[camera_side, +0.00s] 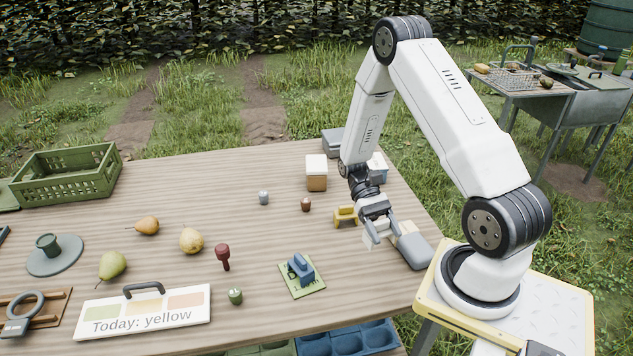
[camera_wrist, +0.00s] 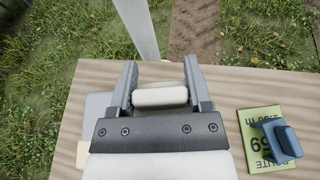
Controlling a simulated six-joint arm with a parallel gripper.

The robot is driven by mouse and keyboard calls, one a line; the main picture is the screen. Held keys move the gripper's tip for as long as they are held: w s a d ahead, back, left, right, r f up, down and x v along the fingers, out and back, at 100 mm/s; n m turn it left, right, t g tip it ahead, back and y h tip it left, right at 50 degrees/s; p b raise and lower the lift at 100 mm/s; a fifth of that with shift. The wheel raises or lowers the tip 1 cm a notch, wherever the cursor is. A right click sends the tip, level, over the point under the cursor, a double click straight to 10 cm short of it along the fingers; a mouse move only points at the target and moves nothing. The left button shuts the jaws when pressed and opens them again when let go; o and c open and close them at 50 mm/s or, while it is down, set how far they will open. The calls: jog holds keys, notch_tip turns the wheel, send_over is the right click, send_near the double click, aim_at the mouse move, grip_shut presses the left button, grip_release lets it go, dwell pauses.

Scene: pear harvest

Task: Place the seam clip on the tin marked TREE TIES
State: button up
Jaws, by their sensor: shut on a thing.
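My gripper (camera_side: 376,236) is low over the right part of the table, its fingers shut on a white rounded piece. The wrist view shows this piece (camera_wrist: 160,97) lying crosswise between the two fingers. No label shows on it, and I cannot tell whether it is the seam clip. I cannot read TREE TIES on anything. A brown container with a white top (camera_side: 316,173) stands farther back. A white and blue container (camera_side: 378,166) is partly hidden behind my arm. A small yellow piece (camera_side: 345,215) lies just left of my gripper.
A grey block (camera_side: 415,250) lies right of my gripper. A blue-handled object (camera_side: 301,267) sits on a green card (camera_side: 312,286) in front. Pears (camera_side: 191,240), a green crate (camera_side: 68,175) and a "Today: yellow" sign (camera_side: 145,312) are leftward. The back middle of the table is mostly clear.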

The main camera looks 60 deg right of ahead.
jog(key=s+d+n+g+h, duration=0.2)
jog(key=d+n+h, duration=0.45)
jog(key=d, duration=0.25)
jog(key=w+d+r+n+t+h, duration=0.4)
jog(key=d+n+h, duration=0.2)
jog(key=d, duration=0.3)
jog(key=w+d+r+n+t+h, duration=0.4)
jog(key=d+r+n+h, duration=0.1)
jog(key=d+n+h, duration=0.2)
jog(key=d+n, duration=0.1)
jog(key=d, duration=0.1)
jog(key=shift+d, duration=0.3)
jog(key=shift+w+h, duration=0.15)
jog(key=shift+h, duration=0.1)
jog(key=shift+w+d+f, duration=2.35)
jog(key=shift+d+f, duration=0.05)
jog(key=shift+d, duration=0.1)
jog(key=shift+w+d+f, duration=2.3)
jog(key=shift+d+f, duration=0.1)
jog(key=shift+d, duration=0.05)
